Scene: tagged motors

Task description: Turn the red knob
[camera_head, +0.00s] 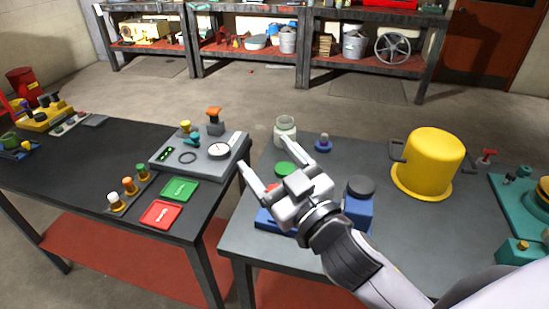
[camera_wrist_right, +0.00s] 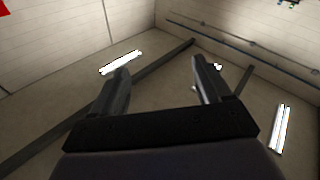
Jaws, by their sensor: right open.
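A small red knob-like part (camera_head: 487,155) stands on the right table, just right of the yellow pot. Another red part (camera_head: 271,188) shows on a blue device (camera_head: 266,219), mostly hidden behind my right gripper; I cannot tell its shape. My right gripper (camera_head: 273,158) is open and empty above the near left part of the right table, in front of the blue device. Its spread fingers also show in the right wrist view (camera_wrist_right: 159,68), with only ceiling, walls and lights beyond them. My left gripper is not in view.
A yellow pot (camera_head: 431,160), a glass jar (camera_head: 285,130) and a teal machine (camera_head: 524,215) stand on the right table. The left table holds a grey gauge panel (camera_head: 188,165) and green (camera_head: 179,189) and red (camera_head: 160,214) cards. A gap separates the tables.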

